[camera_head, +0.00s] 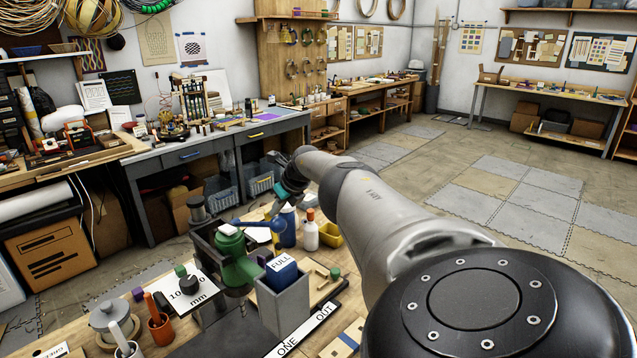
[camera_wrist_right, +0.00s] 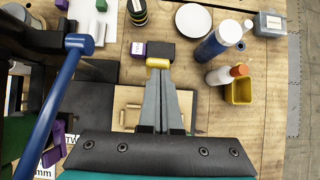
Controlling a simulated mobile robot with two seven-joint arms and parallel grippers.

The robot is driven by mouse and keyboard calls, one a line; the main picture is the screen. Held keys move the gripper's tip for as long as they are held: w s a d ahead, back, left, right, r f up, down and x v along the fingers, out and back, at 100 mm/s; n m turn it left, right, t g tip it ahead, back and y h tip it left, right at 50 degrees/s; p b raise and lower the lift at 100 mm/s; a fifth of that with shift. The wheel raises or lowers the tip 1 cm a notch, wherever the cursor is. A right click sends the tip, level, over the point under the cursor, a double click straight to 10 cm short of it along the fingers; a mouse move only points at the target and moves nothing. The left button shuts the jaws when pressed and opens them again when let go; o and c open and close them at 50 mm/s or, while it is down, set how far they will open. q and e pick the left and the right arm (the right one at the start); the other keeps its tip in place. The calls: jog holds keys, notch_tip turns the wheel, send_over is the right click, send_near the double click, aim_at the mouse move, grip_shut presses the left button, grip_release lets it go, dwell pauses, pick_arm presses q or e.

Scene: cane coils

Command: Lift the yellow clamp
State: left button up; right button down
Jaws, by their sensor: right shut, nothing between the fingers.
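A small yellow piece (camera_wrist_right: 158,62), likely the yellow clamp, lies just beyond my right fingertips in the right wrist view. In the head view my right arm reaches over the bench, and the small yellow piece is hard to make out there. My left gripper is not in view.
A blue bar-handled tool (camera_wrist_right: 58,95) stands left of the fingers. A blue bottle (camera_wrist_right: 213,45), a white bottle with an orange cap (camera_wrist_right: 219,76) and a yellow bin (camera_wrist_right: 239,90) stand to the right. A white plate (camera_wrist_right: 193,20) lies beyond.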

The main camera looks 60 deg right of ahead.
jog(key=p+v, duration=0.3)
jog(key=v, duration=1.2)
dwell(0.4)
jog(key=shift+s, duration=0.1)
dwell(0.4)
jog(key=shift+s, duration=0.1)
